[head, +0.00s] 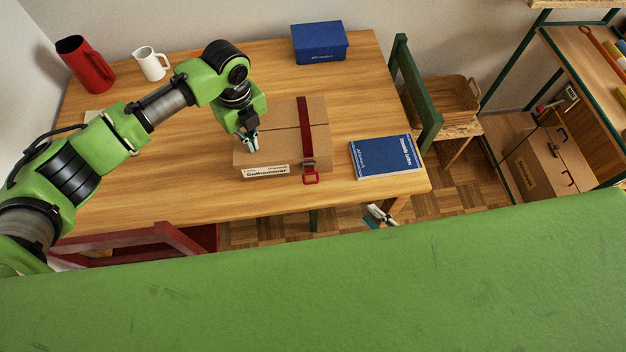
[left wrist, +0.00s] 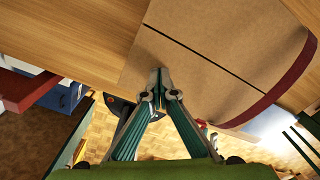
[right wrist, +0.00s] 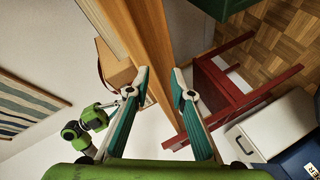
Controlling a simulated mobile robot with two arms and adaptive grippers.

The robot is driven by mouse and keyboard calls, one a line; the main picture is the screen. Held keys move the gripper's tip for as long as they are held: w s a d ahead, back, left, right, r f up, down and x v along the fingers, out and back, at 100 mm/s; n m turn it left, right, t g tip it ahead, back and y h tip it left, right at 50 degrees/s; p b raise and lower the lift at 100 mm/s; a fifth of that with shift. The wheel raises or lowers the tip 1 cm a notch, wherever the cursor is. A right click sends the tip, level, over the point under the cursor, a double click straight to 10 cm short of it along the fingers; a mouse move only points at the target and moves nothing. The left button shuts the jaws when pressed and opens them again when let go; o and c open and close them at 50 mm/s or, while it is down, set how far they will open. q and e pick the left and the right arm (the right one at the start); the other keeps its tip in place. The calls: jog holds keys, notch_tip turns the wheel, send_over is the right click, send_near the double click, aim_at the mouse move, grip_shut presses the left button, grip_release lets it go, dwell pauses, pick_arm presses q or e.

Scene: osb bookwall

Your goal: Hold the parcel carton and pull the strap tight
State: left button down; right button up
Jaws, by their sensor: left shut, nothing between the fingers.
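The brown parcel carton (head: 262,139) lies on the wooden table, with a dark red strap (head: 304,128) running across its right part. The strap has a metal buckle (head: 309,166) and a red end loop (head: 311,180) at the carton's front side. My left gripper (head: 249,145) is shut and empty at the carton's left top, near its front edge; I cannot tell whether it touches. In the left wrist view its fingertips (left wrist: 159,75) point at the cardboard. My right gripper (right wrist: 162,85) is open and empty by the table edge; in the head view it is partly hidden.
A blue book (head: 385,157) lies right of the carton, and a blue box (head: 320,43) stands at the back. A red jug (head: 85,65) and a white mug (head: 151,64) stand back left. A green chair (head: 415,90) and red chair (head: 150,243) border the table (head: 190,190).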

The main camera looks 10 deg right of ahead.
aim_at(313, 183)
jog(key=a+r+n+y, duration=0.5)
jog(key=a+r+n, duration=0.1)
jog(key=r+n, duration=0.25)
jog(key=shift+m+g, duration=0.35)
jog(key=shift+g, duration=0.15)
jog(key=x, duration=1.2)
jog(key=shift+w+a+r, duration=0.15)
jog(key=shift+r, duration=0.25)
grip_shut()
